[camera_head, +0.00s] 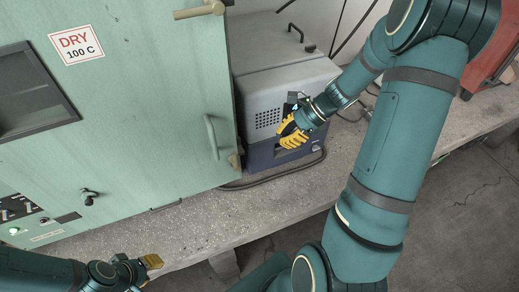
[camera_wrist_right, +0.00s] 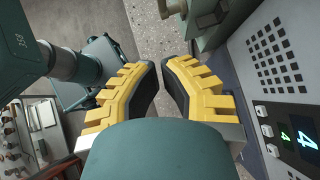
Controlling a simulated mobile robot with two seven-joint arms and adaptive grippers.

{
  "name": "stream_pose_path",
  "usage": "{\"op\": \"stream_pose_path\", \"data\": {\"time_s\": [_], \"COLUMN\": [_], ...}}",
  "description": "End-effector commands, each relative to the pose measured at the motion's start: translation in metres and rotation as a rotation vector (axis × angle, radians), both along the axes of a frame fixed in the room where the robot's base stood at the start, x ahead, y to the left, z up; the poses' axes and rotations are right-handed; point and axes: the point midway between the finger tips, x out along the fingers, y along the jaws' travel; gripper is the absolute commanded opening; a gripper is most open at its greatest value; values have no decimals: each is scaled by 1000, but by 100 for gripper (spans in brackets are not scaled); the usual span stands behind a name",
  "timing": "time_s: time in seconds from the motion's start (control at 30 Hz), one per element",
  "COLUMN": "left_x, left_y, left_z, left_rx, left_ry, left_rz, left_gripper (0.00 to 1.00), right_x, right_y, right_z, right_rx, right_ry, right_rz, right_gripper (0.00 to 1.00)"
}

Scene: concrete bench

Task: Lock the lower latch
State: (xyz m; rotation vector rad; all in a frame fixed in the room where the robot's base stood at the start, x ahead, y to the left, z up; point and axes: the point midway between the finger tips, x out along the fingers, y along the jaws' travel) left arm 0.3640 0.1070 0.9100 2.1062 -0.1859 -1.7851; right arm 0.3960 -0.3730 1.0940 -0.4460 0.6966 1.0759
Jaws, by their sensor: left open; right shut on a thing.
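The lower latch (camera_head: 234,161) is a small tan-brown piece at the lower right edge of the pale green oven door (camera_head: 180,100). A pale latch-like part (camera_wrist_right: 171,8) shows at the top of the right wrist view; its locked state cannot be told. My right gripper (camera_head: 290,135), with yellow fingers, is to the right of the lower latch, in front of the grey unit. My left gripper (camera_head: 151,262) is open, low in the head view, apart from the door.
The grey unit (camera_head: 290,85) with a vented face and lit display (camera_wrist_right: 306,141) stands right of the oven. The upper latch handle (camera_head: 200,11) and a vertical door handle (camera_head: 211,137) project from the door. A dark cable lies on the concrete bench (camera_head: 225,208), whose front strip is mostly clear.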

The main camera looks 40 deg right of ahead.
Motion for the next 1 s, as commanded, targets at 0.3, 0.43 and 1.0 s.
{"op": "stream_pose_path", "data": {"time_s": [0.3, 0.43, 1.0], "left_x": [0, 0, 0], "left_y": [0, 0, 0], "left_z": [-4, -6, -3], "left_rx": [0, 1, 0], "left_ry": [0, 0, 0], "left_rz": [0, 0, 0], "left_gripper": [34, 34, 34], "right_x": [14, 22, 45], "right_y": [34, 51, 98], "right_z": [-38, -56, -68], "right_rx": [4, 3, 0], "right_ry": [3, 4, 1], "right_rz": [3, 4, 1], "right_gripper": [0, 0, 0]}}
